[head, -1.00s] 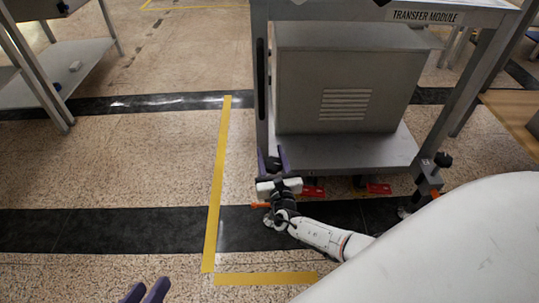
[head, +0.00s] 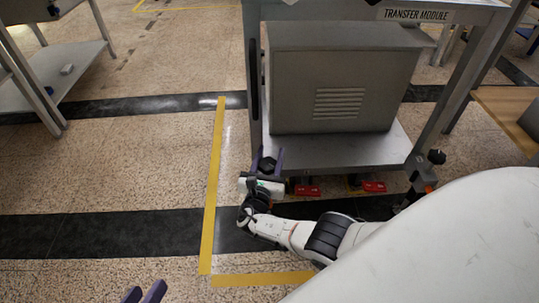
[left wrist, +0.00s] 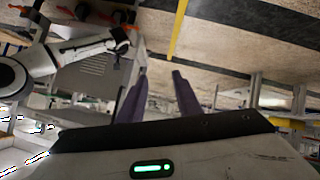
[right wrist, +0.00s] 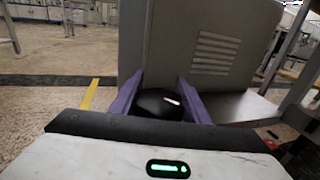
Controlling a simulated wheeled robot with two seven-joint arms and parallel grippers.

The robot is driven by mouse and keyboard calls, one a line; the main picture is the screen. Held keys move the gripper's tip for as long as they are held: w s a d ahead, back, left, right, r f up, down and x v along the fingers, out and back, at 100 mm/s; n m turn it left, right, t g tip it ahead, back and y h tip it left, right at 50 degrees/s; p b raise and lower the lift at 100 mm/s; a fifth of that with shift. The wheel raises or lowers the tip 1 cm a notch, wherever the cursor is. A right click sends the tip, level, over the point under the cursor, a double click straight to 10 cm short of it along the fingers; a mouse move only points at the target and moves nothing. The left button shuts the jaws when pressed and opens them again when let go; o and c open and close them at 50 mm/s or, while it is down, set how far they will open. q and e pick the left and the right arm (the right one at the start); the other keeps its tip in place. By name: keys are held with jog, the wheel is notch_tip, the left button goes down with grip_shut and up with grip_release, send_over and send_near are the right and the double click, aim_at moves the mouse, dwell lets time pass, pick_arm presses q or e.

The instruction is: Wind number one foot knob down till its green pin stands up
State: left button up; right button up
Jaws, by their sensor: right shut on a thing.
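A black foot knob (head: 268,165) stands at the near left leg of the transfer module (head: 422,15). My right gripper (head: 268,160) is shut on this knob, with a purple finger on each side. In the right wrist view the knob (right wrist: 158,103) sits between the fingers. I cannot make out a green pin or a number by the knob. My left gripper (head: 143,294) is at the bottom edge of the head view, open and empty. Its spread fingers (left wrist: 158,95) also show in the left wrist view.
Red foot pieces (head: 307,190) lie under the module's lower shelf (head: 340,151). Another black knob (head: 437,157) is at the right leg. Yellow tape (head: 213,185) marks the floor left of the module. The floor there is clear.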

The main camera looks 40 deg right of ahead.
dwell(0.3)
jog(key=o, duration=1)
jog(key=shift+o, duration=0.2)
jog(key=shift+r, duration=0.25)
pick_arm(q)
jog(key=s+a+f+g+y+p, duration=0.1)
jog(key=a+f+y+p, duration=0.2)
jog(key=p, duration=0.5)
jog(key=shift+a+f+p, duration=0.3)
jog(key=shift+a+f, duration=0.1)
jog(key=shift+a, duration=0.4)
pick_arm(e)
notch_tip(320, 180, up, 10)
jog(key=shift+f, duration=0.25)
pick_arm(q)
jog(key=shift+s, duration=0.1)
